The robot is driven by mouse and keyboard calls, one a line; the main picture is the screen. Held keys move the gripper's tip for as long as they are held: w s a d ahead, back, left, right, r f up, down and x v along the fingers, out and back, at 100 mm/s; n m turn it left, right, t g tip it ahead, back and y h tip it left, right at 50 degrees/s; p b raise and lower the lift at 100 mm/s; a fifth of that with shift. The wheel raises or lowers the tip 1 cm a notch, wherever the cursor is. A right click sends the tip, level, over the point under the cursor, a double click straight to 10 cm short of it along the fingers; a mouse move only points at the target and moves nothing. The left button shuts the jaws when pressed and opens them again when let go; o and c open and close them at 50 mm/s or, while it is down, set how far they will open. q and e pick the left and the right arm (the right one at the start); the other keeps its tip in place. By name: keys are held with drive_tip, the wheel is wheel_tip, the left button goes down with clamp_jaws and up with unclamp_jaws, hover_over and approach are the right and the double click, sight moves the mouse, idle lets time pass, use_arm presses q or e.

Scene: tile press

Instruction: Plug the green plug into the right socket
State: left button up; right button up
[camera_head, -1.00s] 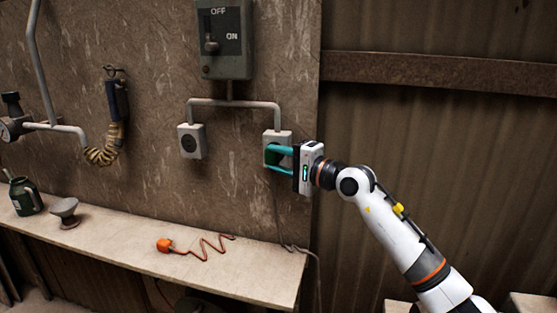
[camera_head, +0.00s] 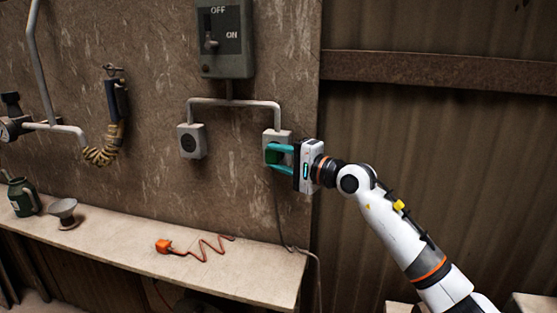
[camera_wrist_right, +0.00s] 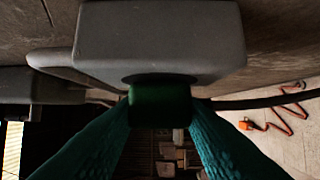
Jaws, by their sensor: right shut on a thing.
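The green plug (camera_head: 272,156) is at the front of the right socket (camera_head: 285,136), a pale box on the wall. My right gripper (camera_head: 269,157) reaches in from the right with its teal fingers shut on the plug. In the right wrist view, the plug (camera_wrist_right: 160,104) sits between the fingers against the grey socket box (camera_wrist_right: 160,40). Its prongs are hidden, so I cannot tell how deep it sits. A cable hangs below the socket. My left gripper is not in view.
The left socket (camera_head: 192,140) is empty. A lever switch box (camera_head: 224,40) reading OFF and ON is above. On the shelf (camera_head: 120,227) lie an orange plug (camera_head: 164,246) with its cord, a grey funnel-like cup (camera_head: 65,212) and a green can (camera_head: 23,196).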

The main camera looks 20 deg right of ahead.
drive_tip(key=shift+w+d, duration=0.1)
drive_tip(key=o, duration=1.1)
drive_tip(key=shift+c, duration=0.2)
drive_tip(key=b+v, duration=0.4)
drive_tip(key=v, duration=0.8)
drive_tip(key=shift+f, duration=0.1)
